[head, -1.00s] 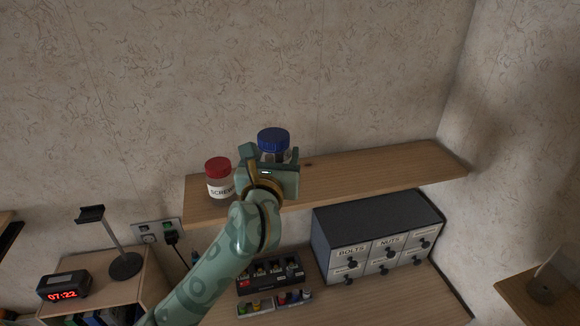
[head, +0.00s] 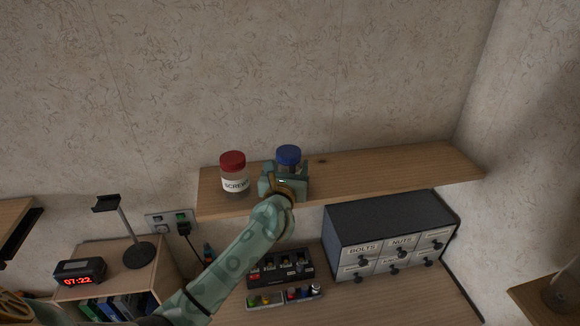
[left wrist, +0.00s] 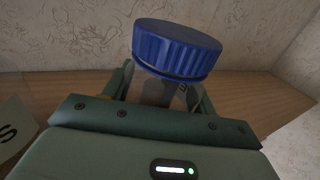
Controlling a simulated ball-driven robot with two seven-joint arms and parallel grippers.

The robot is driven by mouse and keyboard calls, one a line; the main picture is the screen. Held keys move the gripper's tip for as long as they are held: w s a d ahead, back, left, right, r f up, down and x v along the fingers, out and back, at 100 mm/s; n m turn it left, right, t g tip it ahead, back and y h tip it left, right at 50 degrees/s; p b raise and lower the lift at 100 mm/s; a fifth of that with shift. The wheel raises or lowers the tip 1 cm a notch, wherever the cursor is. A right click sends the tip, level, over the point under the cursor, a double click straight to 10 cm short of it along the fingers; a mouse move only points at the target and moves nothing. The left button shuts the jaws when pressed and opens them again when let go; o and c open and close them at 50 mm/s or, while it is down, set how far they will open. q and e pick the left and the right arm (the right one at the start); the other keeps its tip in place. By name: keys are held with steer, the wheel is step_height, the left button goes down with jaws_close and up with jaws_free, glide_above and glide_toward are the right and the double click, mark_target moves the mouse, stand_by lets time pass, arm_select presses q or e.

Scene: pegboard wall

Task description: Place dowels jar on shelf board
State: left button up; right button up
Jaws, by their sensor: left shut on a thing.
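A jar with a blue lid (head: 288,154) is at the wooden shelf board (head: 400,171), right of a red-lidded jar labelled SCREWS (head: 234,174). My left gripper (head: 286,176) is shut around the blue-lidded jar from the front. In the left wrist view the blue lid (left wrist: 177,48) stands above my gripper (left wrist: 165,95), with the clear body between the fingers and the lid tilted in the picture. The jar's label is mostly hidden, and its base is hidden behind my gripper, so I cannot tell whether it touches the board. My right gripper is not in view.
The board is clear to the right of the blue-lidded jar. Below it are a drawer cabinet (head: 384,222) and a dark charger rack (head: 281,267). At left are a headphone stand (head: 126,228), a clock (head: 79,272) and a wall socket (head: 170,221).

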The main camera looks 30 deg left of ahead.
arm_select(q)
steer(key=o, duration=1.1)
steer(key=shift+f, duration=0.15)
steer(key=shift+o, duration=0.2)
steer(key=shift+s+r, duration=0.1)
steer(key=shift+r, duration=0.15)
steer(key=b+v, duration=0.1)
steer(key=v, duration=1.1)
steer(key=shift+f, duration=0.15)
